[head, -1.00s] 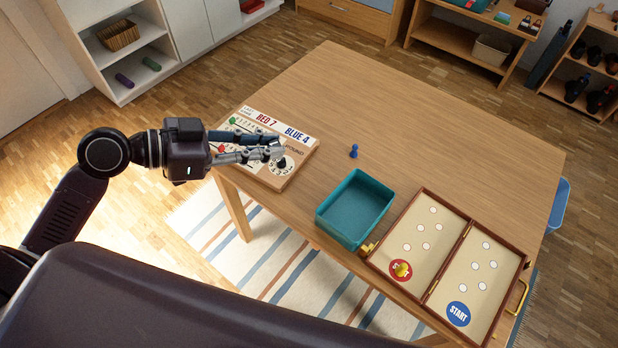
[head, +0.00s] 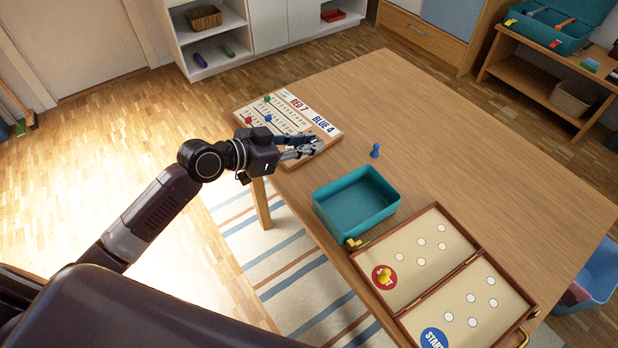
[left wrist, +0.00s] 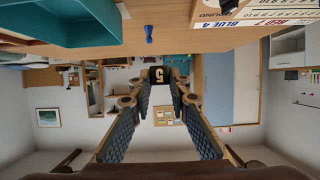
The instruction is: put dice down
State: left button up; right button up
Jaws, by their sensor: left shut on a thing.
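A black die (left wrist: 159,75) with a pale "5" on its face shows between the fingertips of my left gripper (left wrist: 160,88) in the left wrist view. The gripper is shut on it. In the head view my left gripper (head: 308,147) is at the near right part of the wooden scoreboard (head: 282,104) and hides some of it. Its height above the board is hard to tell. The die is not clear there. My right gripper is not in view.
A teal tray (head: 318,210) stands empty on the wooden table (head: 480,140). A blue pawn (head: 375,151) stands behind it. An open game board (head: 420,255) with a yellow pawn (head: 384,276) lies at the near side. The far right table is clear.

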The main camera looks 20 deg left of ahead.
pick_arm(q)
send_over(309, 182)
notch_tip(309, 182, down, 8)
jog(key=shift+f+b, duration=0.1)
jog(key=shift+b, duration=0.25)
notch_tip(309, 182, down, 4)
jog(key=shift+f+b, duration=0.1)
jog(key=shift+b, duration=0.25)
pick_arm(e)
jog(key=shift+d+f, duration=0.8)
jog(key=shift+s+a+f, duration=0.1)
pick_arm(q)
jog(key=shift+f, duration=0.2)
jog(key=o, duration=0.8)
jog(key=shift+r, duration=0.1)
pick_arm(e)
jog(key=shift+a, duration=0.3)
pick_arm(q)
jog(key=shift+r, duration=0.1)
